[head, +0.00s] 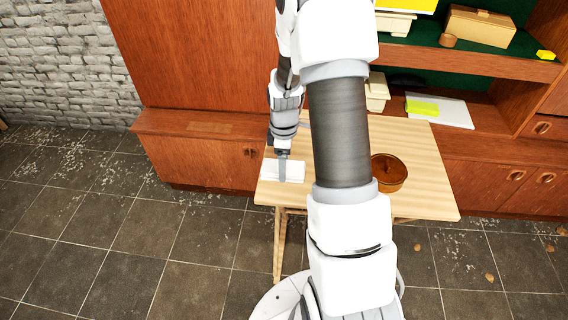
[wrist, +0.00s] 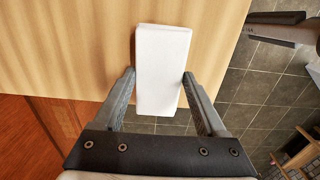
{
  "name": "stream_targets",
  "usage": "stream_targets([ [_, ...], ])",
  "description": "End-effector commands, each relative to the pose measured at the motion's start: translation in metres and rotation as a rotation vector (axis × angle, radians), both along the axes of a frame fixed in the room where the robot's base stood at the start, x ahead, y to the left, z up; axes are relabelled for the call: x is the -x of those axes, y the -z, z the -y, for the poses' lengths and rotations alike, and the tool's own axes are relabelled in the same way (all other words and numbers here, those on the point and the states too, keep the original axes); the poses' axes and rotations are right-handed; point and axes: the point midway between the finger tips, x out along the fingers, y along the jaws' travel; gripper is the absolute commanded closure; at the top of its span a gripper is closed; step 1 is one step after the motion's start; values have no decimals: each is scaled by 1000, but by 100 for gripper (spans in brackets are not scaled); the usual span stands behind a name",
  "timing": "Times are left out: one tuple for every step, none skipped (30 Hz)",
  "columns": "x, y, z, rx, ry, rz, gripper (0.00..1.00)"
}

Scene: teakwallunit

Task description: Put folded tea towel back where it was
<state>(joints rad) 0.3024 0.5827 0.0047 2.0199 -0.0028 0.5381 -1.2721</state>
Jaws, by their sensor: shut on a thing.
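The folded tea towel is a white flat block (wrist: 162,68) between the two fingers of my gripper (wrist: 161,88) in the wrist view. My gripper is shut on it, with a finger against each long side. In the head view the towel (head: 270,171) is at the left end of the light wooden table (head: 430,190), under my gripper (head: 283,180). In the wrist view its near end extends past the table edge over the floor. I cannot tell whether it rests on the tabletop or is held just above it.
A brown round pot (head: 388,180) stands on the table, right of my arm. Behind is a wooden wall unit (head: 200,60) with a shelf holding a wooden box (head: 480,26). A white sheet (head: 455,112) with a yellow-green item (head: 421,107) lies lower. Tiled floor is open at left.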

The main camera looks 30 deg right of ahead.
Motion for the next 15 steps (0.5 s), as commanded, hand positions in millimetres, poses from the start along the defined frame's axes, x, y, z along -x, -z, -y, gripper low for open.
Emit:
stream_targets([
  [0, 3, 0, 0, 0, 0, 71],
  [0, 1, 0, 0, 0, 0, 21],
  [0, 1, 0, 0, 0, 0, 14],
  [0, 1, 0, 0, 0, 0, 8],
  [0, 1, 0, 0, 0, 0, 3],
  [0, 1, 0, 0, 0, 0, 0],
  [0, 1, 0, 0, 0, 0, 0],
  [0, 1, 0, 0, 0, 0, 0],
  [0, 1, 0, 0, 0, 0, 0],
  [0, 1, 0, 0, 0, 0, 0],
  [0, 1, 0, 0, 0, 0, 0],
  [0, 1, 0, 0, 0, 0, 0],
  [0, 0, 0, 0, 0, 0, 0],
  [0, -2, 0, 0, 0, 0, 0],
  [0, -4, 0, 0, 0, 1, 0],
])
